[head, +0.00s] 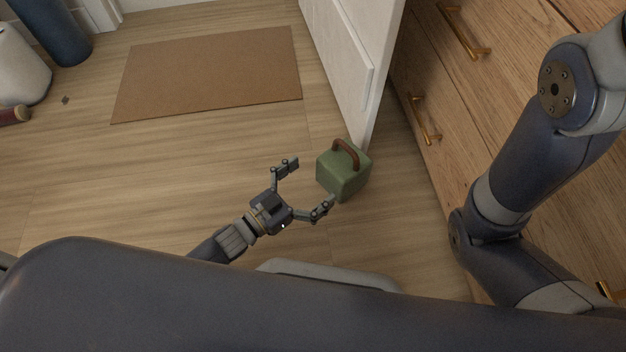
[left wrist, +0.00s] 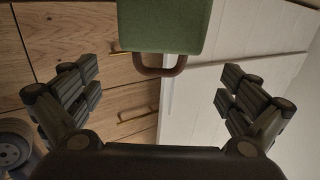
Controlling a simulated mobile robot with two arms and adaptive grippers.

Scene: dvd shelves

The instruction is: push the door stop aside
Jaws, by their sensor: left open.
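The door stop (head: 341,175) is a green block with a brown handle on top. It stands on the wood floor at the free end of the white door (head: 349,62). My left gripper (head: 307,186) is open, just left of the door stop, with its fingers pointing toward it. The lower finger is close to the block's lower corner; I cannot tell if it touches. In the left wrist view the green block (left wrist: 163,25) and its handle show at the top, between and beyond the open fingers. My right gripper is not visible; only my right arm shows.
A wooden drawer cabinet (head: 490,95) with brass handles stands right of the door. A brown mat (head: 212,72) lies on the floor behind. A white rounded object (head: 20,68) and a blue cylinder (head: 55,30) stand at the far left. The floor left of my gripper is clear.

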